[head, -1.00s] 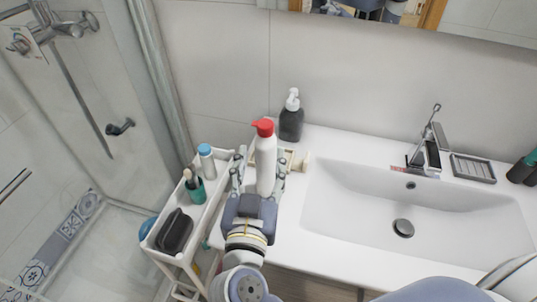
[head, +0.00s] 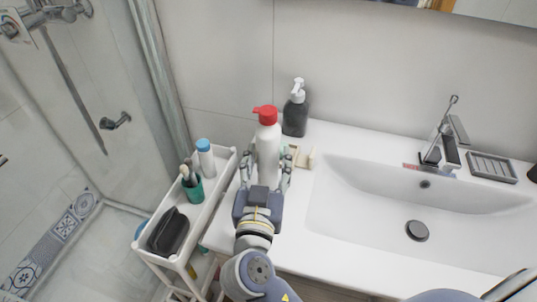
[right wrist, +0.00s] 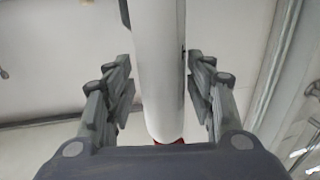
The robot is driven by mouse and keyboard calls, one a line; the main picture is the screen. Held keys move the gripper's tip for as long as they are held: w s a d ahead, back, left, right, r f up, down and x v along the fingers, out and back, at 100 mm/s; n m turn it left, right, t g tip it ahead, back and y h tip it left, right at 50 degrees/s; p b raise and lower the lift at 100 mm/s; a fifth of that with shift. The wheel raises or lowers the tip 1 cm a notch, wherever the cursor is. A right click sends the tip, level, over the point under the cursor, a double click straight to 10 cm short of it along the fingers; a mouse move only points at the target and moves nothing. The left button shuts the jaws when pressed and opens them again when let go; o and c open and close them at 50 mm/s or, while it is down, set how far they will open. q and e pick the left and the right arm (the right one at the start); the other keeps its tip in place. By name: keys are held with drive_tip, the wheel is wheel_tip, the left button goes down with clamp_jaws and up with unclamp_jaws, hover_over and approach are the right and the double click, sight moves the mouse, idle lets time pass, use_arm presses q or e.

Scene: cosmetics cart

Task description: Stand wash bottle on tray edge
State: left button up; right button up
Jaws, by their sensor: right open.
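The wash bottle (head: 268,146) is white with a red cap and stands upright at the left end of the washbasin counter. A small beige tray (head: 302,158) shows just right of it; the bottle's base is hidden behind my right gripper, so I cannot tell exactly how it rests on the tray edge. My right gripper (head: 267,168) is open, with one finger on each side of the bottle. In the right wrist view the bottle (right wrist: 159,70) stands between the fingers (right wrist: 162,95), with a gap on both sides. My left gripper is not in view.
A dark pump bottle (head: 296,116) stands behind the tray. A white cart (head: 222,185) on the left holds a blue-capped bottle (head: 206,158), a teal cup (head: 193,188) and a dark container (head: 169,233). The sink (head: 370,210) lies to the right.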

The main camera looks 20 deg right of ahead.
drive_tip(key=shift+x, duration=0.8)
drive_tip(key=shift+w+d+r+p, duration=0.15)
drive_tip(key=shift+w+p, duration=0.15)
drive_tip(key=shift+p, duration=0.2)
drive_tip(key=x, duration=0.1)
drive_tip(key=p+x, duration=0.1)
drive_tip(key=x, duration=0.2)
drive_tip(key=shift+f+p, duration=0.25)
drive_tip(key=shift+p, duration=0.15)
drive_tip(key=shift+c, duration=0.2)
clamp_jaws()
